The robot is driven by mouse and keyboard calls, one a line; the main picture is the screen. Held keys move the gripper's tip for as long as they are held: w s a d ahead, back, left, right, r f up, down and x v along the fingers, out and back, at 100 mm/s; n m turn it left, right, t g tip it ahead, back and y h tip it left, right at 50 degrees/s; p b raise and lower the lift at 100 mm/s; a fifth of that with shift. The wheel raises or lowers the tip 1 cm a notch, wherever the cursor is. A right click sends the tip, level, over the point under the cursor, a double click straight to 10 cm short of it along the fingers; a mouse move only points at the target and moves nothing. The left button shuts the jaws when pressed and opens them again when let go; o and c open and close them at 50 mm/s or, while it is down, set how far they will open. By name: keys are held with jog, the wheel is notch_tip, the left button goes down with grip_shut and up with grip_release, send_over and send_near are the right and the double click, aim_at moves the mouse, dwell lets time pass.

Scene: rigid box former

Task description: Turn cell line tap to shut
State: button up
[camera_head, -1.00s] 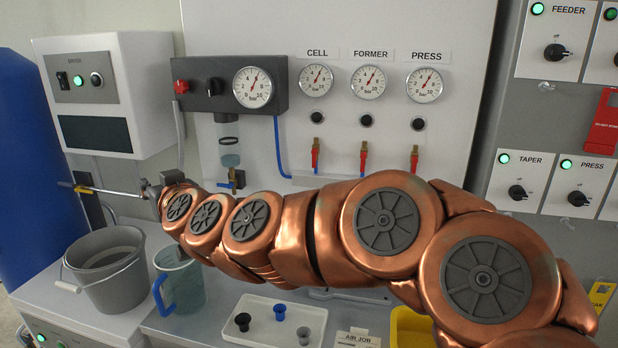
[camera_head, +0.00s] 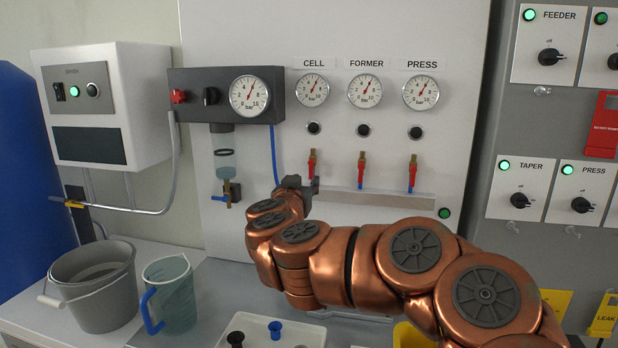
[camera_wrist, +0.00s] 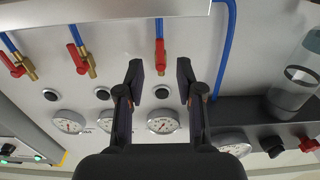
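The CELL line tap (camera_head: 312,163) has a brass body and a red lever hanging down along its short line, below the CELL gauge (camera_head: 313,90). In the wrist view, which is upside down, the tap (camera_wrist: 160,56) lies centred just beyond the fingertips. My gripper (camera_wrist: 160,76) is open, with a finger to each side of the tap's line and nothing visibly held. In the head view my gripper (camera_head: 297,184) is just below and left of the tap, its fingers mostly hidden by my wrist. I cannot tell whether it touches the lever.
The FORMER tap (camera_head: 362,168) and PRESS tap (camera_head: 412,172) hang to the right, levers also down. A blue hose (camera_head: 274,150) and clear filter bowl (camera_head: 225,164) are close on the left. A grey bucket (camera_head: 92,285) and jug (camera_head: 170,290) stand on the bench.

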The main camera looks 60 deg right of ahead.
aim_at(310, 174)
jog(key=shift+x, duration=2.55)
jog(key=shift+r, duration=0.1)
grip_shut()
